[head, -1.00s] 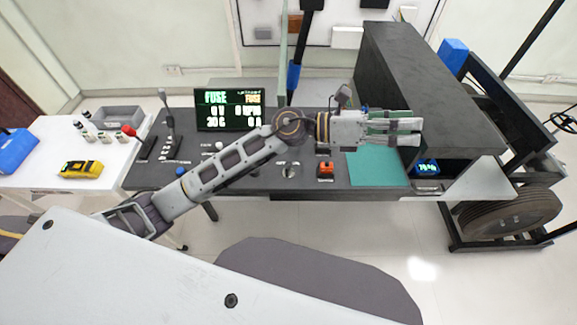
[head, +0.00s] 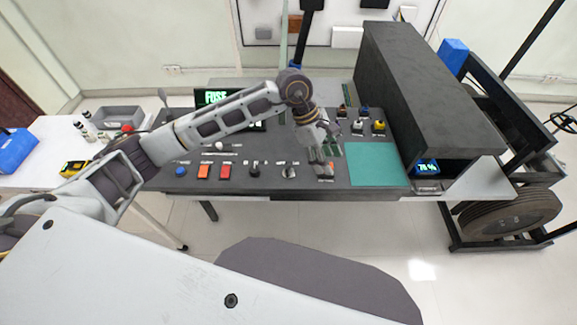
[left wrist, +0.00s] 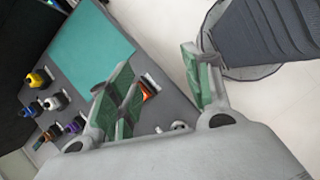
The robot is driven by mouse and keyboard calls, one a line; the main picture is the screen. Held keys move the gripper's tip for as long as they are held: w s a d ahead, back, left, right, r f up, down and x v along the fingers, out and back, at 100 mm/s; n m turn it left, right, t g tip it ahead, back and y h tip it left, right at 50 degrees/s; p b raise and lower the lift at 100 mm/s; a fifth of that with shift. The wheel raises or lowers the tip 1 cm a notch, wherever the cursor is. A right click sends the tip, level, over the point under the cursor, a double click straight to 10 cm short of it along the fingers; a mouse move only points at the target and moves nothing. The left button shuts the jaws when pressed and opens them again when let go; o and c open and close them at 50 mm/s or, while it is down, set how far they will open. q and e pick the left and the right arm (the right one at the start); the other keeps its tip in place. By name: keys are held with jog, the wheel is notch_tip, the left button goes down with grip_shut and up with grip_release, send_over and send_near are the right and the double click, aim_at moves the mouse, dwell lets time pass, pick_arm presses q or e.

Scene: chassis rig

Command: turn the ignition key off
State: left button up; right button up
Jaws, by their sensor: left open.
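The ignition key switch (head: 290,172), a small silver round piece on the dark console, sits near the console's front edge. Which way the key points is too small to tell. My left gripper (head: 322,168) points down at the console just right of the key, over the orange switch, and does not touch the key. In the left wrist view its green-padded fingers (left wrist: 157,88) are spread and empty. A silver piece that looks like the key switch (left wrist: 180,126) shows there between the fingers, partly hidden by the gripper body. My right gripper is out of view.
A teal mat (head: 376,165) and colored connectors (head: 358,126) lie to the right. A tall black box (head: 430,85) stands beyond the mat.

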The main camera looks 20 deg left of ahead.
aim_at(288, 167)
pick_arm(q)
jog(key=w+a+y, duration=0.4)
jog(key=a+y, duration=0.1)
jog(key=a, duration=0.7)
jog(key=shift+a+t+y, duration=0.15)
jog(key=shift+t+y, duration=0.15)
jog(key=shift+t, duration=0.1)
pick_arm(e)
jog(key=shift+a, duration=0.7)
pick_arm(q)
jog(key=shift+f, duration=0.15)
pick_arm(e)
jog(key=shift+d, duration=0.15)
pick_arm(q)
notch_tip(288, 167, down, 4)
jog(key=shift+r+p, duration=0.1)
jog(key=shift+p, duration=0.2)
notch_tip(288, 167, down, 8)
jog(key=shift+r+p, duration=0.15)
jog(key=shift+p, duration=0.35)
jog(key=shift+f, duration=1)
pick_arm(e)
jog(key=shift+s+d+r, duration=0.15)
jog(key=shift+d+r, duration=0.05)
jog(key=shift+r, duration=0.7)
